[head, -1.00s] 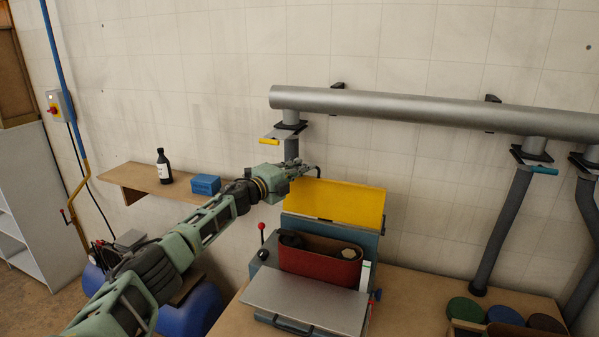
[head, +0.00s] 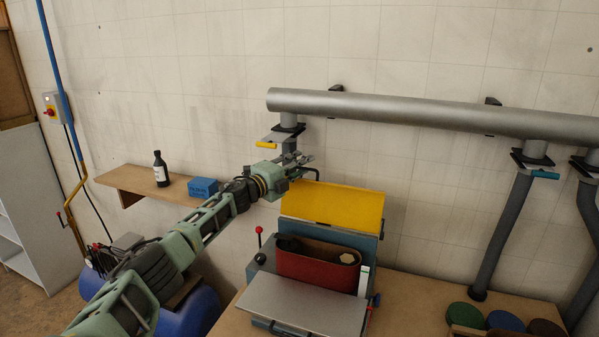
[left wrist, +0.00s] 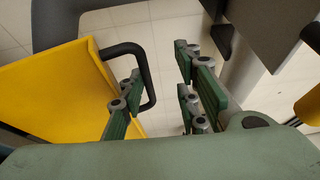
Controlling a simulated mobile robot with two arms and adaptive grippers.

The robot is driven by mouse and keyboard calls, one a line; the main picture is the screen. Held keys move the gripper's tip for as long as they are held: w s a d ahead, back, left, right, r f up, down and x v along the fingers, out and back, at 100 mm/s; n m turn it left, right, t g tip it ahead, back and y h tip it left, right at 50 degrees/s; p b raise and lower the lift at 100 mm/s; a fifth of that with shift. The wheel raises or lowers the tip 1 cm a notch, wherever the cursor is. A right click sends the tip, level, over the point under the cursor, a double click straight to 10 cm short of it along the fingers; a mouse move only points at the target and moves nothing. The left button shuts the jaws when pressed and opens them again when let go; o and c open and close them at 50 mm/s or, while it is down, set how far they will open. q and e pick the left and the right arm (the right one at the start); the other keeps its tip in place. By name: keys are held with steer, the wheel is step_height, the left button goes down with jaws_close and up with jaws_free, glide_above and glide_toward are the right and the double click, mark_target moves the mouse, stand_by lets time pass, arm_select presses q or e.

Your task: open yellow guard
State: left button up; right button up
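The yellow guard (head: 332,208) is a panel sloping over the back of the blue machine (head: 368,244), above its red belt (head: 318,270). Its black bar handle (head: 316,174) sticks up at the upper left edge. My left gripper (head: 304,159) is at this handle. In the left wrist view, the guard (left wrist: 50,85) fills the left side and its looped handle (left wrist: 150,75) is beside the left finger, which partly overlaps its end. The fingers of my left gripper (left wrist: 158,70) are spread, with a clear gap between them. My right gripper is in neither view.
A grey duct pipe (head: 420,108) runs along the wall above the machine, with a yellow-handled gate (head: 267,145) close above my gripper. A shelf (head: 140,182) with a dark bottle (head: 161,168) and blue box (head: 203,187) is at left. A red-knobbed lever (head: 259,231) stands at the machine's left.

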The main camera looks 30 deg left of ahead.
arm_select(q)
steer(key=shift+o, duration=0.5)
steer(key=shift+w+r, duration=0.1)
steer(key=shift+r, duration=0.4)
